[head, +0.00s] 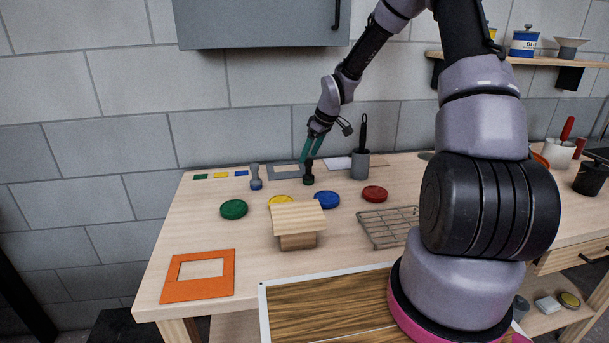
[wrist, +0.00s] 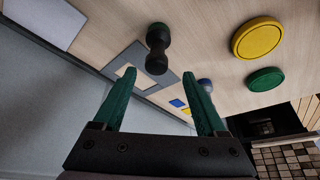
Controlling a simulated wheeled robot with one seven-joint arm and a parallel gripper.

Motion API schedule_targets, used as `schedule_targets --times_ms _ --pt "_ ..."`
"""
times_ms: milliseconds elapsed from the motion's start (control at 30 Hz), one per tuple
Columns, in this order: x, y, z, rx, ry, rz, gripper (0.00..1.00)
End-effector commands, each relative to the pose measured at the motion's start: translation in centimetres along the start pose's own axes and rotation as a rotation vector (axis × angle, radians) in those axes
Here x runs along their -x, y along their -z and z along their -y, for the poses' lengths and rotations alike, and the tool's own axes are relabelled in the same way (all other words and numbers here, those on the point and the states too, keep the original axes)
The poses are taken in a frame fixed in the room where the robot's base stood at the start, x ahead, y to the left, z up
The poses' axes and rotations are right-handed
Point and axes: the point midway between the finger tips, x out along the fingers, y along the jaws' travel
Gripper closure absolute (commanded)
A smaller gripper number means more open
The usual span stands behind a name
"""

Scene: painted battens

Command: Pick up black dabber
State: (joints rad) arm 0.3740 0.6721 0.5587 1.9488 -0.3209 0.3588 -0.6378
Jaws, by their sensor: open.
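My gripper (head: 307,161) has green fingers and is above and close to the dabber in the head view. In the wrist view my gripper (wrist: 159,74) is open with a wide gap. I cannot tell whether a finger touches the dabber.
A grey dabber with a blue base (head: 256,177) stands to the left. A grey frame (head: 287,171) lies behind, and a grey cup with a black-handled tool (head: 360,163) stands to the right. Green (head: 234,209), blue (head: 327,199) and red (head: 375,194) discs lie in front.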

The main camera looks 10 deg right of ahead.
Motion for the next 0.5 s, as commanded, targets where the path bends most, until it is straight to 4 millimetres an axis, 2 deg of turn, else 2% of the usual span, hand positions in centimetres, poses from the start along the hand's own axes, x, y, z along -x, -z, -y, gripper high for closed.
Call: schedule_targets --times_ms 100,267,500 --pt "-1.6 0.0 0.1 -0.001 0.001 0.001 0.26" --pt "-2.6 -0.1 0.0 -0.001 0.001 0.001 0.26" --pt "-6.1 -0.7 -0.4 -0.001 0.002 0.002 0.26"
